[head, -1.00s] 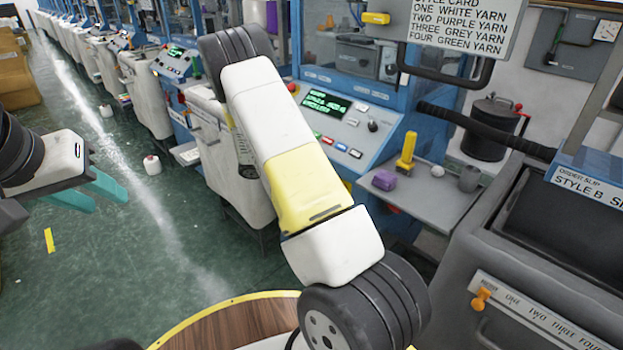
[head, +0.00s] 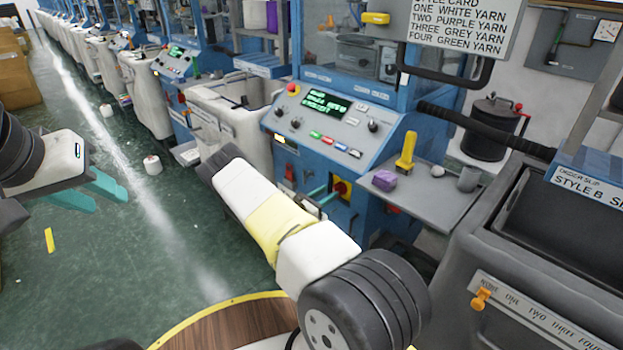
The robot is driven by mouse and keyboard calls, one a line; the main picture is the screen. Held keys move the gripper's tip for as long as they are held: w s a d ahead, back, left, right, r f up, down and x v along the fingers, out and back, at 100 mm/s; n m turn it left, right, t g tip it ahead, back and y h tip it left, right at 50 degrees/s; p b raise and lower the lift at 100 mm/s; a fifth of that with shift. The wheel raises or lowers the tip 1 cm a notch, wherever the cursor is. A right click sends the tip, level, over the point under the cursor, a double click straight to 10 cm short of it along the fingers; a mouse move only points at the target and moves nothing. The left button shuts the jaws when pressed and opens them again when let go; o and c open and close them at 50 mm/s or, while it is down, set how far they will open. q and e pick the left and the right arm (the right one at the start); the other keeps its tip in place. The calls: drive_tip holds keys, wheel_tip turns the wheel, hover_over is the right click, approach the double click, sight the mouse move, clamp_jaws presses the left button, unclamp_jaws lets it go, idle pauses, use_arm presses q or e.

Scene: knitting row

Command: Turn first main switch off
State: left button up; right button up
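The first machine's main switch is a red knob on a yellow plate (head: 341,188), low on the blue front of the nearest knitting machine (head: 380,150). My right arm reaches from the bottom right toward that front. Of my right gripper (head: 319,192), only bits of teal finger show just left of the switch; the forearm hides the rest. I cannot tell whether it touches the knob or how far its fingers are apart. My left gripper (head: 110,204) is at the left over the floor, its two teal fingers apart and empty.
Above the switch is a sloped control panel (head: 322,118) with a lit green display. A grey shelf (head: 425,200) right of the switch bears purple yarn (head: 384,180), a yellow tool (head: 406,152) and a grey cup (head: 468,178).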

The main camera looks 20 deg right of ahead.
drive_tip(key=shift+x, duration=1.15)
drive_tip(key=shift+c, duration=0.3)
clamp_jaws()
